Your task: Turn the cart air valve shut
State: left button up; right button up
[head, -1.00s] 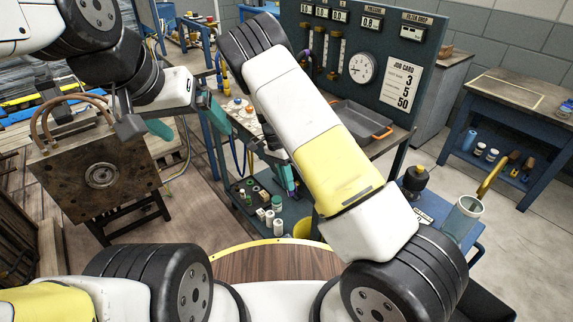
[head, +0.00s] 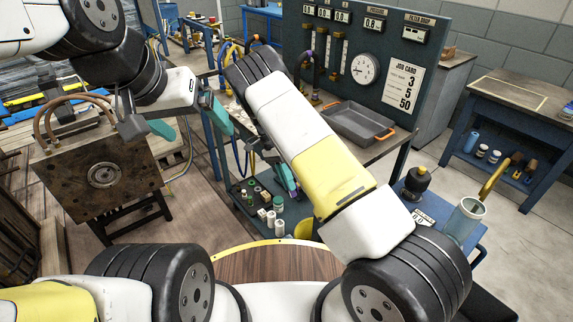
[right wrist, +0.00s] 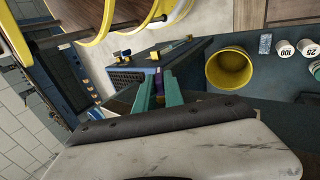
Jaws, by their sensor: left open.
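I cannot pick out the cart air valve with certainty. In the right wrist view, a small purple part (right wrist: 158,82) shows between the teal fingers of my right gripper (right wrist: 159,88). I cannot tell whether the fingers touch it. Behind it is a blue cart-like body (right wrist: 185,66) with small yellow parts. In the head view my right gripper (head: 285,178) is partly hidden by its own arm, beside the bench's lower shelf. My left gripper (head: 196,126) is open and empty, its teal fingers wide apart, just right of the brown mould block (head: 102,172).
A yellow bucket (right wrist: 229,68) stands near my right gripper. Small canisters (head: 268,217) sit on the lower shelf. A grey tray (head: 360,122) lies on the bench before the gauge panel (head: 368,30). A blue cart (head: 468,258) carries a glass jar (head: 464,220).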

jog(key=o, duration=0.3)
jog(key=shift+o, duration=0.2)
jog(key=v, duration=0.8)
jog(key=shift+f, duration=0.1)
